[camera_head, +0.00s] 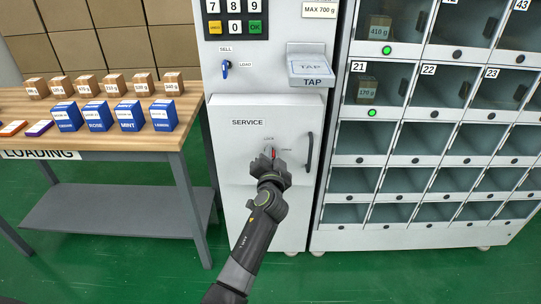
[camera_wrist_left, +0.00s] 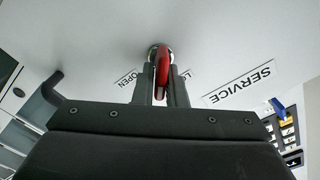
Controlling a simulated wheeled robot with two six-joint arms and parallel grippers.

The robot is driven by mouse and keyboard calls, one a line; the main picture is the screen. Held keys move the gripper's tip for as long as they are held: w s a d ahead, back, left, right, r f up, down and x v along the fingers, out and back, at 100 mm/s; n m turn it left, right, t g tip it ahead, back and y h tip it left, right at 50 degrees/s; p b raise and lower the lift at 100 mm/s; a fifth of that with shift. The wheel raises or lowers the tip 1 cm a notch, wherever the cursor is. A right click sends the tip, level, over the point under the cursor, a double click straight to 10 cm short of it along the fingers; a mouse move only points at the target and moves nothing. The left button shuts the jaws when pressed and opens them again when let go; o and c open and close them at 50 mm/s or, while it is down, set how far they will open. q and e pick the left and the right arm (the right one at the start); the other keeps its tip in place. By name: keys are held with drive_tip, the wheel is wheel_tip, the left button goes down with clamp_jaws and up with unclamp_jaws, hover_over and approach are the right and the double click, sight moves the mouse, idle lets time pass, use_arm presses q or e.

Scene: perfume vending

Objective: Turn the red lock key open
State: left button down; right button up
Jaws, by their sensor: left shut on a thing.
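The red lock key (camera_head: 273,153) sits in the lock on the white service door (camera_head: 240,180), between the small LOCK and OPEN labels. In the left wrist view the red key (camera_wrist_left: 162,68) stands out from a round metal lock. My left gripper (camera_head: 272,162) is at the lock, and in the wrist view its two fingers (camera_wrist_left: 160,90) are shut on the key from both sides. In the head view the gripper hides part of the key and lock. My right gripper is not in view.
A dark door handle (camera_head: 309,152) is just right of the lock. The TAP tray (camera_head: 310,68) juts out above the door. Blue SELL/LOAD key (camera_head: 225,68) is higher left. A loading table (camera_head: 100,146) with boxes is left; a locker cabinet (camera_head: 400,142) is right.

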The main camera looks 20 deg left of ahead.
use_arm(q)
drive_tip(key=m, duration=0.4)
drive_tip(key=shift+d+f+m+p, duration=0.15)
drive_tip(key=shift+m+p, duration=0.15)
drive_tip(key=shift+m, duration=0.5)
drive_tip(key=m, duration=0.2)
drive_tip(key=shift+f+m+p, duration=0.15)
drive_tip(key=shift+m+p, duration=0.15)
drive_tip(key=shift+p, duration=0.05)
drive_tip(key=shift+f+m, duration=0.1)
drive_tip(key=shift+m, duration=0.6)
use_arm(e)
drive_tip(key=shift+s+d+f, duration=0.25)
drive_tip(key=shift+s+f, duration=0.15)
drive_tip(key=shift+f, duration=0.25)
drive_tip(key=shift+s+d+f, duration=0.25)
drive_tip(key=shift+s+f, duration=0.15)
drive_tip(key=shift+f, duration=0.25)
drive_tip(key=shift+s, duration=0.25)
use_arm(q)
drive_tip(key=c, duration=1.5)
unclamp_jaws()
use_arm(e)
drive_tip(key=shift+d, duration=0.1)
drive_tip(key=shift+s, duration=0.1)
